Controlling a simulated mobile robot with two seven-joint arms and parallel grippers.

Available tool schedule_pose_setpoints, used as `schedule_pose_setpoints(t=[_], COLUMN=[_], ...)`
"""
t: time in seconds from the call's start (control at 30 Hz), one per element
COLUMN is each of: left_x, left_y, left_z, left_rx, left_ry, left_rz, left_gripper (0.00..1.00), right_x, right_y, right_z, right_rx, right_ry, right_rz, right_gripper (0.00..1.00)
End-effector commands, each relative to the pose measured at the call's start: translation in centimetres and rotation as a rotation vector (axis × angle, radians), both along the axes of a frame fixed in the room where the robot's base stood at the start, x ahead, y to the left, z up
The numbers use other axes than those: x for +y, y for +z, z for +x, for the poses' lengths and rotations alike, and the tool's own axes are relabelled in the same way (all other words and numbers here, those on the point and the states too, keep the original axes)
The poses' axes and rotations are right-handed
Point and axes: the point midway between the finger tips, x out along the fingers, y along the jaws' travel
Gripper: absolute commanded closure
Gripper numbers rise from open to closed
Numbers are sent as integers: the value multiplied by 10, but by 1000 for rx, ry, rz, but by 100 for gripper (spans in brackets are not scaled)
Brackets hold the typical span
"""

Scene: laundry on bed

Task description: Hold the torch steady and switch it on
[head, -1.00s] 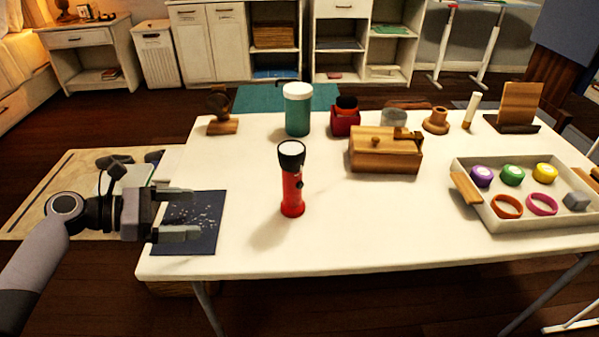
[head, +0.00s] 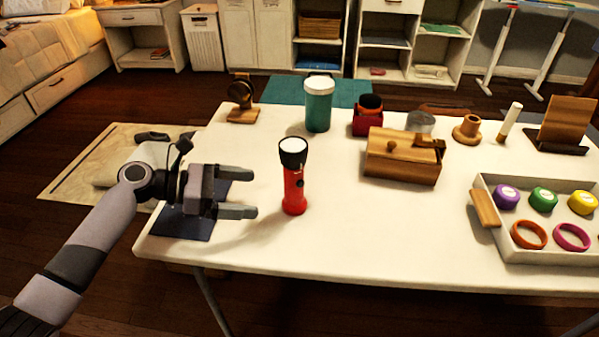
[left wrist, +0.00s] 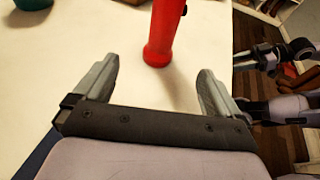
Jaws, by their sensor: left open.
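The red torch (head: 294,190) stands upright on the white table, its black head and pale lens facing up. A small dark switch shows on its side. My left gripper (head: 250,193) is open and empty, just left of the torch, its fingers pointing toward it. In the left wrist view the torch's lower body (left wrist: 161,38) stands ahead of the open fingers (left wrist: 155,85), roughly between their lines but beyond the tips. Its top is cut off there. My right gripper does not show in the head view; an arm with a dark gripper (left wrist: 262,60) shows at the right of the wrist view, its jaws unclear.
A dark mat (head: 182,222) lies under my left gripper. Behind the torch stand a teal jar (head: 318,108), a red box (head: 367,124) and a wooden box (head: 402,164). A white tray (head: 545,252) with lids and rings is at the right. The table around the torch is clear.

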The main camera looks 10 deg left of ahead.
Motion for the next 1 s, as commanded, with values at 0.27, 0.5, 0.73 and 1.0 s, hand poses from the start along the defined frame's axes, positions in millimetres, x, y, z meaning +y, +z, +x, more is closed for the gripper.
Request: schedule_pose_setpoints(t=[0.27,0.5,0.73,1.0], left_x=[-28,-61,-83,-90], left_y=[-14,-17,-25,-29], left_z=[8,18,25,28], left_rx=[-4,-1,1,-1], left_ry=[-3,-2,-2,0], left_rz=[-1,-4,-2,-1], left_gripper=[2,2,2,2], right_x=[2,2,3,3], right_y=[-27,-44,-33,-32], right_z=[0,-1,1,1], right_rx=[3,8,1,0], right_ry=[-1,-1,0,0], right_rz=[8,7,9,8], right_gripper=[57,57,57,57])
